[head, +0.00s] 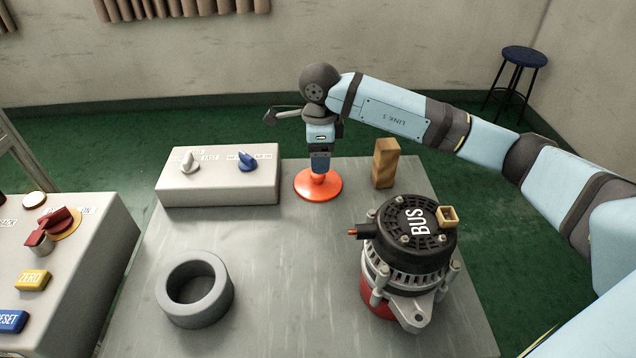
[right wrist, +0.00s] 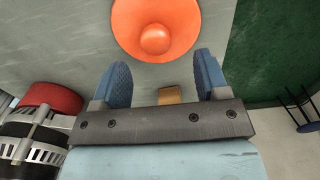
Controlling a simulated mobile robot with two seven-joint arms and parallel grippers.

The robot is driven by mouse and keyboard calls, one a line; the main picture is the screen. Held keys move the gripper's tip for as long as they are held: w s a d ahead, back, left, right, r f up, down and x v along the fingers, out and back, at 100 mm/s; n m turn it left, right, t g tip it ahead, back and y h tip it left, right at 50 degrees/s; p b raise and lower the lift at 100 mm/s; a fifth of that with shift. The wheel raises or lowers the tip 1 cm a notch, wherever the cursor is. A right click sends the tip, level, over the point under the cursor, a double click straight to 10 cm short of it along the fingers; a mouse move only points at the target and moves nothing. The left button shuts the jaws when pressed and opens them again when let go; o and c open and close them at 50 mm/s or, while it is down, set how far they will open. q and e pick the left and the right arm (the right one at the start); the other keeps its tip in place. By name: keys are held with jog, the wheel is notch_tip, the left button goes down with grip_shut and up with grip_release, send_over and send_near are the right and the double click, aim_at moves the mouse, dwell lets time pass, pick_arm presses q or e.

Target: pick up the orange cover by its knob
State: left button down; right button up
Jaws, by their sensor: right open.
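The orange cover (head: 318,187) is a round disc with a knob on top, lying on the grey table. My right gripper (head: 319,168) is over it, pointing down, and hides part of the knob. In the right wrist view the cover (right wrist: 155,22) and its rounded knob (right wrist: 154,39) lie ahead of the two blue fingers. The right gripper (right wrist: 162,75) is open there, with nothing between its fingers. The knob appears beyond the fingertips, apart from them. My left gripper is in neither view.
A white box with two knobs (head: 218,188) stands left of the cover, a wooden block (head: 385,163) to its right. An alternator (head: 410,245) stands at front right, a grey ring (head: 194,288) at front left. A control panel (head: 70,260) is at far left. The table's middle is clear.

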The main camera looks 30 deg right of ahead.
aim_at(318, 178)
jog(key=f, duration=0.3)
jog(key=f+b, duration=0.1)
jog(key=f, duration=0.1)
jog(key=shift+s+a+f, duration=0.1)
jog(key=shift+a+f, duration=0.1)
jog(key=shift+a, duration=0.05)
jog(key=c, duration=1)
